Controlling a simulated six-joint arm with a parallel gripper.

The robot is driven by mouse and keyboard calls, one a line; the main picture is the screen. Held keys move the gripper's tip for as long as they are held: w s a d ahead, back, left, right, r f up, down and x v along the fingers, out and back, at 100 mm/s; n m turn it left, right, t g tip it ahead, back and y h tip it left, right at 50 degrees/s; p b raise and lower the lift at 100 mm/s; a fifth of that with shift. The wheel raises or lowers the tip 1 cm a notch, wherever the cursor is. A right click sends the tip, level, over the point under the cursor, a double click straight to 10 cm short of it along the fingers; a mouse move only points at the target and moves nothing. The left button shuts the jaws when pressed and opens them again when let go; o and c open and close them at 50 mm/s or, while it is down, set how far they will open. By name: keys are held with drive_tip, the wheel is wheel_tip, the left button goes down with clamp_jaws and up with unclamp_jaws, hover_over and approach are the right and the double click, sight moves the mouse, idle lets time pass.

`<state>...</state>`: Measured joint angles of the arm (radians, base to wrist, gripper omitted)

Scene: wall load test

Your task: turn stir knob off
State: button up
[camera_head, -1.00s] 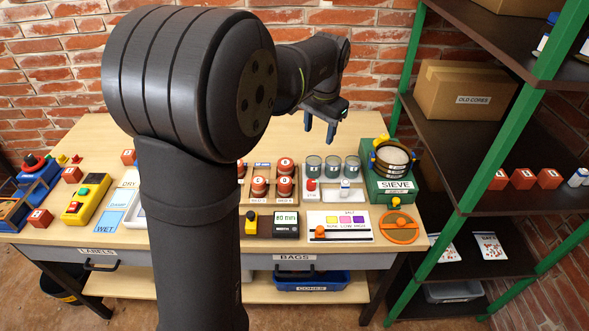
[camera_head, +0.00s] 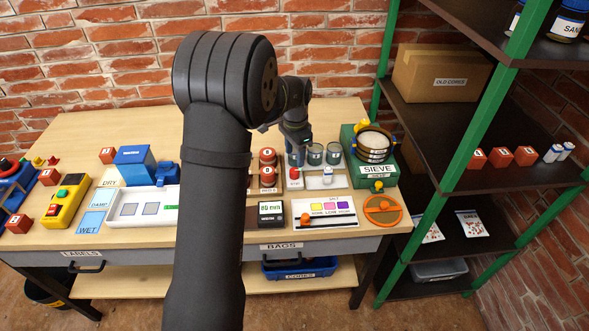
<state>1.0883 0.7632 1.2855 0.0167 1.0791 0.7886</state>
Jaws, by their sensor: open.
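A small red knob (camera_head: 295,173) stands on a white plate in front of the glass jars; the plate's lettering is too small to read surely, and I cannot confirm it is the stir knob. My gripper (camera_head: 298,160) hangs pointing down just behind and above this red knob, in front of the leftmost jar. Its fingers are small and dark in this view; it is open, with nothing seen between them. I cannot tell whether it touches anything. A white and blue piece (camera_head: 327,175) stands to the right of the red knob.
Glass jars (camera_head: 315,154) stand close to my gripper. The green sieve box (camera_head: 378,178) is to the right, red canisters (camera_head: 268,157) to the left. A panel with coloured squares (camera_head: 324,212) and an orange wheel (camera_head: 383,210) lie in front. Green shelf posts (camera_head: 440,240) rise at right.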

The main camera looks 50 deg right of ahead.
sight(294, 170)
wheel_tip(294, 170, down, 7)
drive_tip(key=shift+w+f, duration=0.1)
drive_tip(key=shift+f, duration=0.05)
drive_tip(key=c, duration=1)
